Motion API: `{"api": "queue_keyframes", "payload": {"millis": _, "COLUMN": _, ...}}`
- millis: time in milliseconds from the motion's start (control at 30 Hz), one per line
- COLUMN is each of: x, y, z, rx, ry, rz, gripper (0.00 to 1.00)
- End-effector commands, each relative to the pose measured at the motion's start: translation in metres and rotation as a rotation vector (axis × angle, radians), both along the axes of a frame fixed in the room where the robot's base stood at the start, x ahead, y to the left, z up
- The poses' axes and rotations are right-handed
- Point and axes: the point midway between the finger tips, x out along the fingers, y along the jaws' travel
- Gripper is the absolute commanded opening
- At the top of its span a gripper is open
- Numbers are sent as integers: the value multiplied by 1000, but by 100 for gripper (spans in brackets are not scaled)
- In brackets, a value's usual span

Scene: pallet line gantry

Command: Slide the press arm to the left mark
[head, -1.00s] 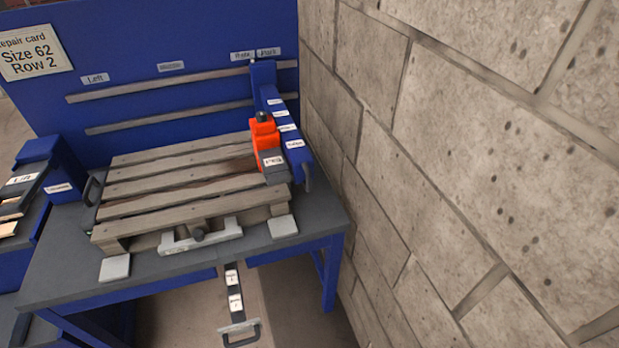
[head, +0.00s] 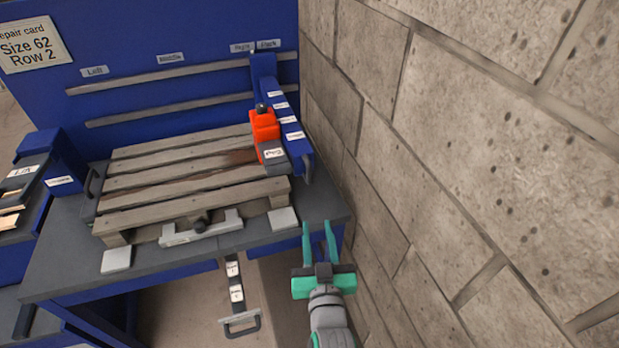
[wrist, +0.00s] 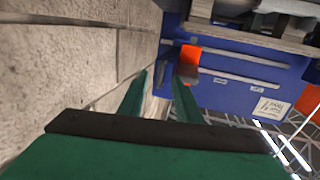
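The blue press arm (head: 281,121) stands at the right end of the rails, under the right-hand labels. It carries an orange press head (head: 265,127) with a dark knob, over the right side of the wooden pallet. A dark handle (head: 307,170) is at its near end. The left mark, a label reading "Left" (head: 94,71), is on the blue back panel at the far left. My green gripper (head: 319,239) is in front of the bench's right corner, apart from the press arm, its fingers spread and empty. The wrist view shows both fingers (wrist: 160,92) and the orange head beyond.
A stone block wall (head: 450,150) stands close on the right of the bench and my gripper. The pallet (head: 190,205) lies on the grey bench with a clamp bar (head: 200,229) at its front. A labelled pull handle (head: 241,322) hangs below the bench.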

Motion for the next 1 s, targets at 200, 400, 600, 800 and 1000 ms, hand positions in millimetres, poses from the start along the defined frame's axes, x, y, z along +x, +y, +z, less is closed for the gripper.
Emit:
{"api": "queue_keyframes", "payload": {"millis": 200, "x": 26, "y": 5, "z": 36, "rx": 2, "ry": -29, "rz": 28, "gripper": 31}}
{"api": "queue_keyframes", "payload": {"millis": 400, "x": 37, "y": 6, "z": 44, "rx": 2, "ry": -33, "rz": 36, "gripper": 31}}
{"api": "queue_keyframes", "payload": {"millis": 600, "x": 62, "y": 10, "z": 44, "rx": 3, "ry": -34, "rz": 37, "gripper": 31}}
{"api": "queue_keyframes", "payload": {"millis": 800, "x": 96, "y": 14, "z": 44, "rx": 2, "ry": -34, "rz": 37, "gripper": 31}}
{"api": "queue_keyframes", "payload": {"millis": 1000, "x": 124, "y": 17, "z": 44, "rx": 2, "ry": -34, "rz": 36, "gripper": 31}}
